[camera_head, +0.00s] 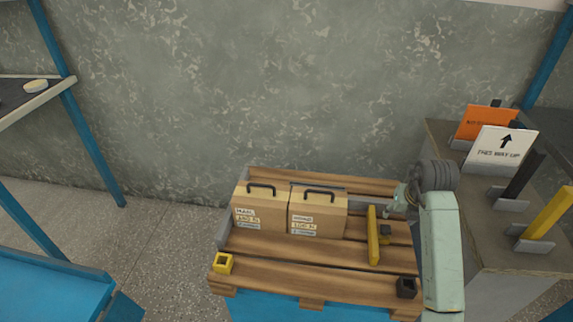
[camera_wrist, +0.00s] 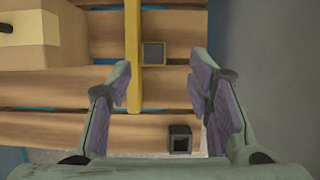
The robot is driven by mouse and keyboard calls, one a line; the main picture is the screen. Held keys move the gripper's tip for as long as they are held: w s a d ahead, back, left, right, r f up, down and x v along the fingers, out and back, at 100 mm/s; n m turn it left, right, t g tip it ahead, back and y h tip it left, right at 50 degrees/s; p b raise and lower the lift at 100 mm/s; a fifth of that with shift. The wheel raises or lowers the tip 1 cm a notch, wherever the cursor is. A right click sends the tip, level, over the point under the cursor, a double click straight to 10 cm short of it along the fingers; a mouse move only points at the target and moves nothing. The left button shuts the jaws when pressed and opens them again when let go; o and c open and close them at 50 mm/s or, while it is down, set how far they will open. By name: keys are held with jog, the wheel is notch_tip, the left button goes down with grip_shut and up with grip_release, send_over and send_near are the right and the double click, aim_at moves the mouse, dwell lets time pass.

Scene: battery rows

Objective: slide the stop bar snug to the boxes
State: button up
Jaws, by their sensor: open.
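The stop bar is a yellow bar (camera_head: 374,236) lying across the wooden slats, right of the boxes. It also shows in the wrist view (camera_wrist: 133,75), with a dark square block (camera_wrist: 153,53) on its right side. Two cardboard-coloured boxes with dark handles, the left box (camera_head: 259,212) and the right box (camera_head: 317,214), stand side by side. A strip of bare slats separates the right box from the bar. My gripper (camera_head: 393,206) is open and empty above the pallet's right part. In the wrist view its fingers (camera_wrist: 163,85) are spread, with the block ahead between them.
The wooden pallet (camera_head: 270,278) has a yellow square socket (camera_head: 222,263) at front left and a black one (camera_head: 406,287) at front right. A grey stand (camera_head: 460,210) with signs is close on the right. A wall (camera_head: 270,90) rises behind.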

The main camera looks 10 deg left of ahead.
jog(key=a+r+n+y, duration=0.2)
jog(key=a+r+y, duration=0.1)
jog(key=a, duration=0.7)
jog(key=w+a+r+n+t+y, duration=0.1)
jog(key=a+r, duration=0.4)
jog(key=a, duration=0.6)
jog(key=a+r+n+y+b, duration=0.1)
jog(key=a+r+n+y, duration=0.2)
jog(key=a, duration=0.7)
jog(key=shift+w+a+r+n+t+y, duration=0.2)
jog(key=shift+w+r+n+t+y, duration=0.15)
jog(key=shift+r+y, duration=0.6)
jog(key=shift+w+f+y, duration=0.1)
jog(key=shift+f+y, duration=0.15)
jog(key=shift+f, duration=0.05)
